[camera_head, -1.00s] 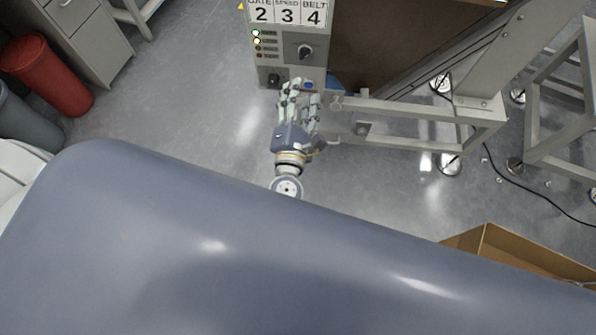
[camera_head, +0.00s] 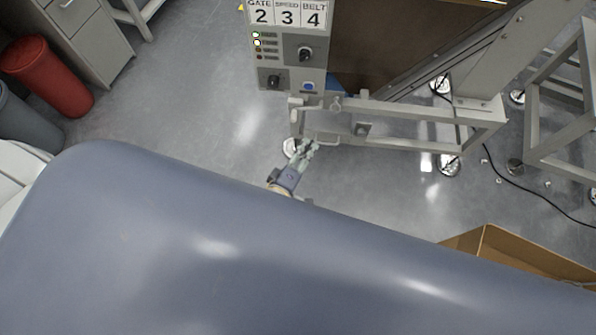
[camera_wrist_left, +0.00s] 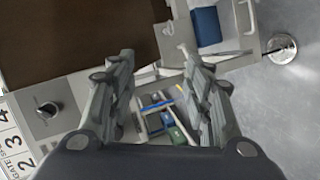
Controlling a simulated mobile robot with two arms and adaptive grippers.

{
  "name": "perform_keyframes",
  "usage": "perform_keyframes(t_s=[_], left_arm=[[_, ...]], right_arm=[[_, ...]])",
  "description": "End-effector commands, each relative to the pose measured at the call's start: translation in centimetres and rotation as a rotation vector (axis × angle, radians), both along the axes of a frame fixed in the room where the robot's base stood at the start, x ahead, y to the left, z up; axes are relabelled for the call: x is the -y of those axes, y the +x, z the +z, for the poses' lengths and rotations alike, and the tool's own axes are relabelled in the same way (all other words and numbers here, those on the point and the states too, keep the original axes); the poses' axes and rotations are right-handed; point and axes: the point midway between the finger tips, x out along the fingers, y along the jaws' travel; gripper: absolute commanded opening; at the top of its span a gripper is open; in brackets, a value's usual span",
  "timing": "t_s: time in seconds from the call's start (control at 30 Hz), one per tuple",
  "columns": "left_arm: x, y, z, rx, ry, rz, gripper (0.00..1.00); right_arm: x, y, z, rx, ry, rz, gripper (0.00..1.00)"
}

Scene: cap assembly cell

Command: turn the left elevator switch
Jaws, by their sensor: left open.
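The grey control panel (camera_head: 287,68) at the top of the head view carries two black rotary switches. The left switch (camera_head: 273,82) sits low on the panel, and the right switch (camera_head: 305,54) sits higher. My left gripper (camera_head: 308,147) is below the panel, apart from both switches, with its fingers up and right. In the left wrist view its two fingers (camera_wrist_left: 157,65) are spread and nothing is between them. One black switch (camera_wrist_left: 47,110) shows at the left there, outside the fingers; it looks like the right one. My right gripper is not in view.
A blue button (camera_head: 309,87) is at the panel's lower right. A metal frame (camera_head: 400,113) extends right of the panel. A cardboard box (camera_head: 487,243) is at lower right, and a red bin (camera_head: 45,72) at left. The floor left of the panel is clear.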

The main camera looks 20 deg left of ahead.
Motion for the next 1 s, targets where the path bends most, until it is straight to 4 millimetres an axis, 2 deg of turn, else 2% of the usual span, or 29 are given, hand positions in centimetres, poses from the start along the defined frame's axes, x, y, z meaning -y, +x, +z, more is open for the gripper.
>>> perform_keyframes(t_s=[0.2,0.4,1.0], left_arm=[[-0.2,-1.9,-3.6,-0.07,0.133,-0.082,0.46],[-0.4,-3.1,-5.6,-0.111,0.206,-0.13,0.46],[-0.4,-3.4,-6.2,-0.122,0.227,-0.146,0.46]], right_arm=[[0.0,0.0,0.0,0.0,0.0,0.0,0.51],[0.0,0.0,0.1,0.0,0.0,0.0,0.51],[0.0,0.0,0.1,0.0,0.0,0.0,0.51]])
